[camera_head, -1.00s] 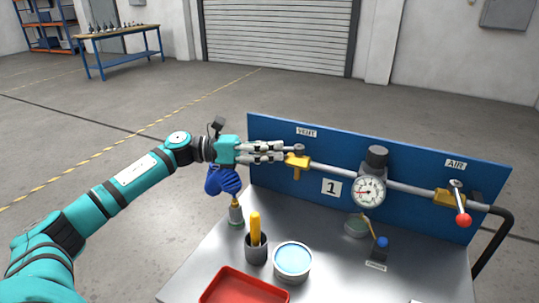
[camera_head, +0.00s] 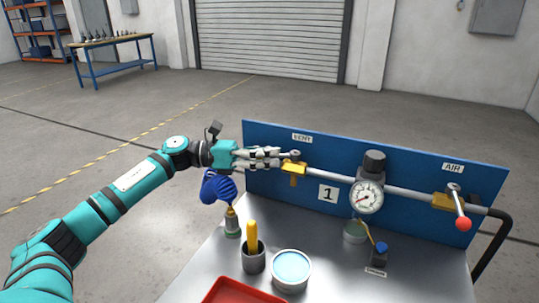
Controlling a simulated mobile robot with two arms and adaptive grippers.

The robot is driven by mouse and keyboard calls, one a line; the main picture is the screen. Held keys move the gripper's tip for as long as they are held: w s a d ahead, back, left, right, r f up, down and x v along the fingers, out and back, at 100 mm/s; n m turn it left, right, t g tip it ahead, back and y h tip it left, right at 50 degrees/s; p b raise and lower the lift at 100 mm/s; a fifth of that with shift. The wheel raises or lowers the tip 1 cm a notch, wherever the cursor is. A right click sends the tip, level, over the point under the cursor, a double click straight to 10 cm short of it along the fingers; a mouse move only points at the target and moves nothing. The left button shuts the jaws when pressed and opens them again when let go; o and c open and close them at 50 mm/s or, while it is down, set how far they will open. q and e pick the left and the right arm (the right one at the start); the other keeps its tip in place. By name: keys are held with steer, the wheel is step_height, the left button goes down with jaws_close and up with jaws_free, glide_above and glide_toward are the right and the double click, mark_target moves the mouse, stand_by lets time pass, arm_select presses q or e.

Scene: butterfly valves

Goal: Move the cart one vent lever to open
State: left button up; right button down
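The cart one vent valve (camera_head: 293,168) is a yellow body on the grey pipe under the VENT label (camera_head: 302,138). Its grey pivot shows just right of my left gripper (camera_head: 281,158). The gripper's fingers point right along the front of the blue panel, level with the pivot. They hide most of the vent lever, so I cannot tell which way it lies or whether the fingers grip it. A gauge (camera_head: 366,198) on the pipe has its needle pointing down-left. My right gripper is not in view.
The AIR lever (camera_head: 458,205) with a red knob is at right. A blue-knobbed lever (camera_head: 381,247) sits below the gauge. A blue glove-like item (camera_head: 217,187), a grey cup (camera_head: 253,261), a round tin (camera_head: 291,269) and a red tray (camera_head: 240,292) are near the cart's left side.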

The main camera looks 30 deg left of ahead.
arm_select(q)
steer(key=shift+s+f, duration=0.15)
steer(key=shift+f, duration=0.05)
steer(key=shift+a, duration=0.1)
steer(key=shift+a+r, duration=0.1)
steer(key=shift+a, duration=0.05)
steer(key=v, duration=1.2)
steer(key=shift+s, duration=0.1)
steer(key=shift+c, duration=0.4)
